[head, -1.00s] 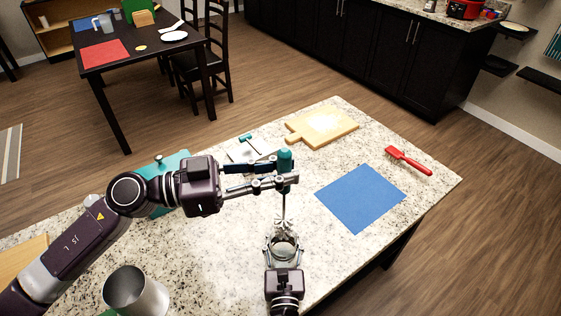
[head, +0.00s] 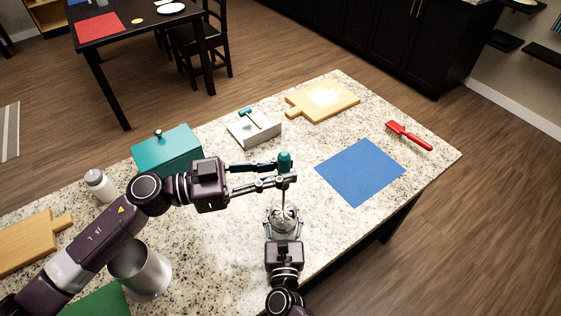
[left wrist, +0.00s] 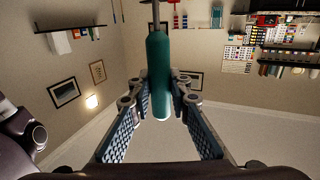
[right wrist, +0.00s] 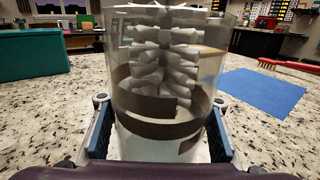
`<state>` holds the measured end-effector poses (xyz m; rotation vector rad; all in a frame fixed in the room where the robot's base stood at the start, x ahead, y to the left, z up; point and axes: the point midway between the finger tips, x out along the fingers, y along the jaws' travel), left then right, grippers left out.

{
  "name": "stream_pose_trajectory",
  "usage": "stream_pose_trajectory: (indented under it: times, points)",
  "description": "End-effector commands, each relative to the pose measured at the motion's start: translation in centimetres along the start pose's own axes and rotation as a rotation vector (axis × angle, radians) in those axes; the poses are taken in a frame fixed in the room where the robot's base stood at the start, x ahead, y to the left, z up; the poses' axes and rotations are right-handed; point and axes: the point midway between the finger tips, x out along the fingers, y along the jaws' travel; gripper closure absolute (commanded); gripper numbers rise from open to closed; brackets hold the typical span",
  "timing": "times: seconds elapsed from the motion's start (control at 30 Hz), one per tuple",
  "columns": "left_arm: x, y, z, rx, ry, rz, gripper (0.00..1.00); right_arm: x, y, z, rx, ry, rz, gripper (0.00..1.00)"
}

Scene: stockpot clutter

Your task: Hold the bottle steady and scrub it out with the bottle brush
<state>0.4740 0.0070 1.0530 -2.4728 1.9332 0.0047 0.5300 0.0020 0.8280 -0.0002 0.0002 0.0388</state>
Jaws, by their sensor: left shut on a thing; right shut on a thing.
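The bottle brush has a teal handle (head: 285,161), a thin metal stem and white bristles (right wrist: 165,62). My left gripper (head: 283,174) is shut on the handle, and the left wrist view shows the handle (left wrist: 160,75) between its fingers. The brush hangs upright with bristles down. The clear bottle (head: 281,222) has a dark band and stands upright at the counter's front edge. My right gripper (right wrist: 160,125) is shut around its lower part. In the right wrist view the bristles show through the glass, inside the bottle's upper and middle part. The bottle's base is hidden.
Counter between bottle and mat is clear.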

Motion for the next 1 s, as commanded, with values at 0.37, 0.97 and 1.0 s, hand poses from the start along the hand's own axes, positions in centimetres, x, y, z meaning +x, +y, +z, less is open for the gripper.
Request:
stream_pose_trajectory:
  times: [0.37,0.97,1.0]
  points:
    - [0.0,0.0,3.2,-0.004,-0.002,-0.001,1.0,0.0,0.0,0.0,0.0,0.001,0.0,1.0]
    - [0.0,0.0,6.8,-0.002,-0.001,0.0,1.0,0.0,0.0,0.0,0.0,0.001,0.0,1.0]
    - [0.0,0.0,6.8,-0.002,0.0,0.0,1.0,0.0,0.0,0.0,0.0,0.001,0.0,1.0]
